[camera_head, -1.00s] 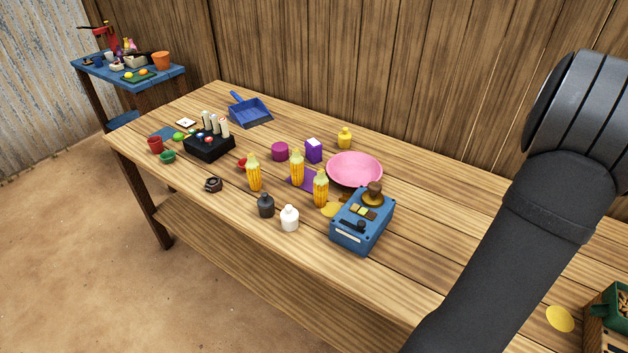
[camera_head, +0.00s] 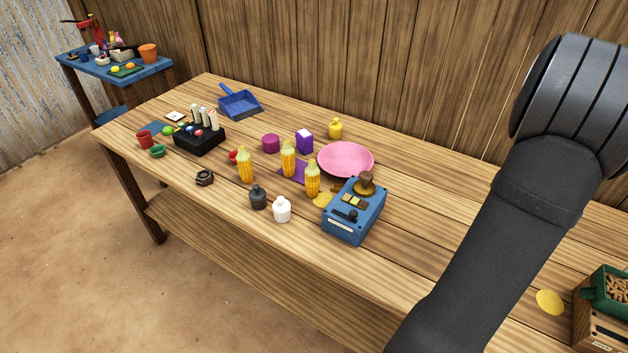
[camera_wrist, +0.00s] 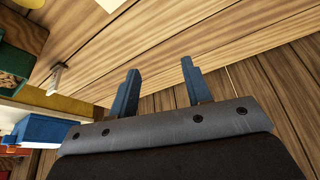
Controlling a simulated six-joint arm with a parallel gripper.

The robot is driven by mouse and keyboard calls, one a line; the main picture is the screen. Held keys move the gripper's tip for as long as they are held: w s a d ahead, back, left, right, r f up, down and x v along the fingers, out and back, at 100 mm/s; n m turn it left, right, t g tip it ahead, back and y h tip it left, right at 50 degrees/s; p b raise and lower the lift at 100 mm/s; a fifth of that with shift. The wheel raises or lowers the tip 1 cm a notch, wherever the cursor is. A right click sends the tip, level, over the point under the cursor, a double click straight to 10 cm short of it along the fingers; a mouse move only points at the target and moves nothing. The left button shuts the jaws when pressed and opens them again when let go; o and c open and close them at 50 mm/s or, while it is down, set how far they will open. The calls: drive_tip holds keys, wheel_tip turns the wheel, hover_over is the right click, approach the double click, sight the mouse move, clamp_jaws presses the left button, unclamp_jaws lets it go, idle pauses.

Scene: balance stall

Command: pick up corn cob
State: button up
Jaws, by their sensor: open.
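My gripper (camera_wrist: 159,88) shows only in the wrist view. Its two blue fingers are apart with nothing between them. No corn cob shows in the wrist view, so my gripper is away from them. In the head view only my dark arm shows, at the right.
A blue box with a knob (camera_head: 354,212) and a pink plate (camera_head: 346,159) are right of the cobs. A dark bottle (camera_head: 258,198) and a white bottle (camera_head: 282,210) stand in front. A black rack (camera_head: 199,140) is left. A blue dustpan (camera_head: 240,102) lies behind.

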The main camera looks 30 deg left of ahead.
wheel_tip(320, 180, up, 5)
drive_tip(key=s+a+f+n+t+y, duration=0.1)
drive_tip(key=s+a+n+t+y, duration=0.15)
drive_tip(key=a, duration=1.45)
drive_tip(key=s+a+n+t+y, duration=0.2)
drive_tip(key=s+a+n+y, duration=0.15)
drive_tip(key=a, duration=1.25)
drive_tip(key=s+a+n+t+y, duration=0.1)
drive_tip(key=s+a+n, duration=0.1)
drive_tip(key=s+a, duration=0.6)
drive_tip(key=s+a+n+t+y, duration=0.2)
drive_tip(key=s+a, duration=0.2)
drive_tip(key=s, duration=0.8)
approach(312, 168)
drive_tip(key=x, duration=0.7)
drive_tip(key=shift+d+f, duration=0.1)
drive_tip(key=shift+f, duration=0.25)
drive_tip(key=shift+x, duration=2.85)
drive_tip(key=shift+r, duration=0.2)
drive_tip(key=c, duration=0.8)
drive_tip(key=shift+o, duration=0.2)
